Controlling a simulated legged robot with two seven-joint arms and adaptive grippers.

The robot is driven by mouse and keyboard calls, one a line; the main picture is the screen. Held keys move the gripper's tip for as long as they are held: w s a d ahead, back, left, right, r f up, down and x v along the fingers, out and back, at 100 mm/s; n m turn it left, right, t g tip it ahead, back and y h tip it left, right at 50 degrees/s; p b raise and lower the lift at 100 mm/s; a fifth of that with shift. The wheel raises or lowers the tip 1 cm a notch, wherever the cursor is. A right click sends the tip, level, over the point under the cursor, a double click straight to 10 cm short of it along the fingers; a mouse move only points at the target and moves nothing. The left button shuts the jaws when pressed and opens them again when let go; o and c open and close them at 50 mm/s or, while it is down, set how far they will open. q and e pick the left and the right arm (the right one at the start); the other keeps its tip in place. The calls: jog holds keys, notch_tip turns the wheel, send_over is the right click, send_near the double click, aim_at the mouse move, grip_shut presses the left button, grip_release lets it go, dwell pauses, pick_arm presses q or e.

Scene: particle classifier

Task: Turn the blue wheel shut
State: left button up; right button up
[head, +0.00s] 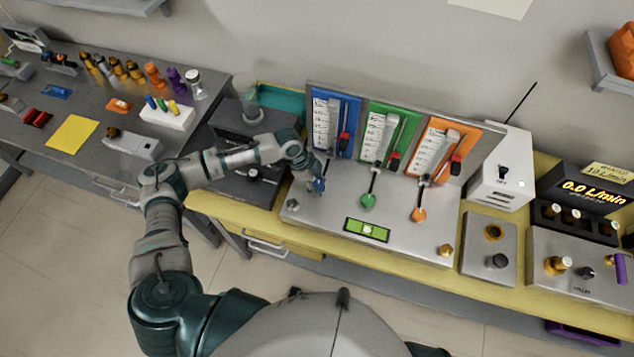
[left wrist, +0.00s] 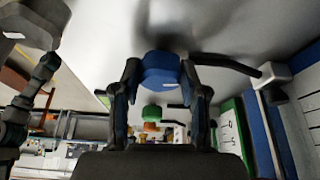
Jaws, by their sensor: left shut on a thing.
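The blue wheel (head: 319,185) sits on the grey panel below the blue gauge (head: 333,122). My left gripper (head: 308,178) is at the wheel and shut on it; the gripper partly hides it in the head view. In the left wrist view the blue wheel (left wrist: 160,70) lies between the two fingers of my left gripper (left wrist: 160,98). How far the wheel is turned cannot be told. My right gripper does not show as a gripper in the head view.
A green wheel (head: 368,201) and an orange wheel (head: 418,215) stand to the right on the same panel. A white box with an antenna (head: 503,170) and a display reading 0.0 L/min (head: 590,195) are farther right. Dark equipment (head: 240,130) stands close on the left.

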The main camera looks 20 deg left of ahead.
pick_arm(q)
jog(key=o, duration=1)
jog(key=shift+w+d+r, duration=0.1)
jog(key=shift+w+r, duration=0.05)
jog(key=shift+r, duration=0.05)
jog(key=shift+o, duration=0.7)
jog(key=shift+f, duration=0.1)
jog(key=v, duration=1.2)
